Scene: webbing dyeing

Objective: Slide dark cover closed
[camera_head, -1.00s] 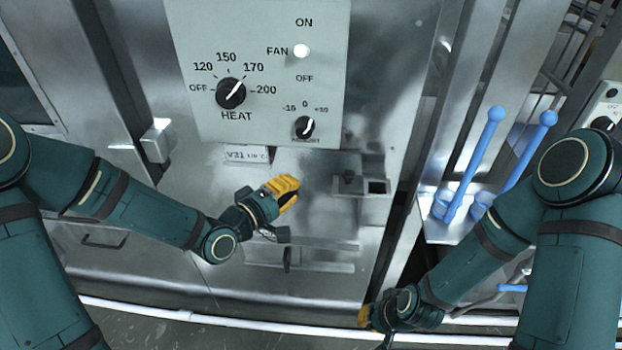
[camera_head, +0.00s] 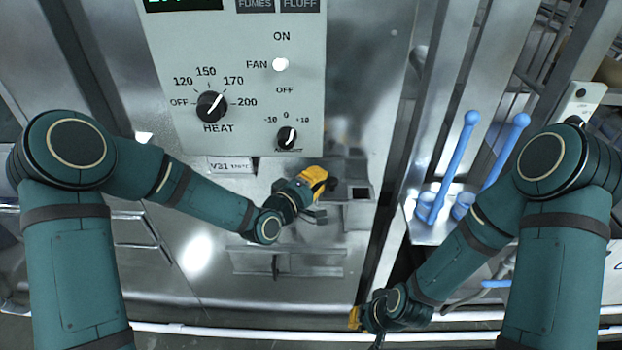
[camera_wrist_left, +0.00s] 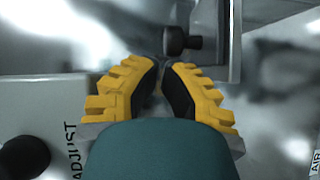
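In the head view a dark flat cover (camera_head: 347,168) sits at the metal panel, partly hidden behind my left gripper (camera_head: 326,180). A small metal box (camera_head: 360,212) with an open dark top stands just right of the gripper. In the left wrist view a dark round knob (camera_wrist_left: 182,42) lies just beyond the fingertips of my left gripper (camera_wrist_left: 162,72), beside a dark-edged metal frame (camera_wrist_left: 234,45). The yellow fingers meet or nearly meet at the tips and hold nothing visible. My right gripper (camera_head: 355,318) is low in the head view, away from the box; its finger opening is unclear.
A control panel (camera_head: 238,115) with heat and adjust dials hangs above the left gripper. A small label (camera_head: 231,165) is below it. Blue-handled tools (camera_head: 452,160) stand in a holder at right. A metal ledge (camera_head: 285,262) runs below the left gripper.

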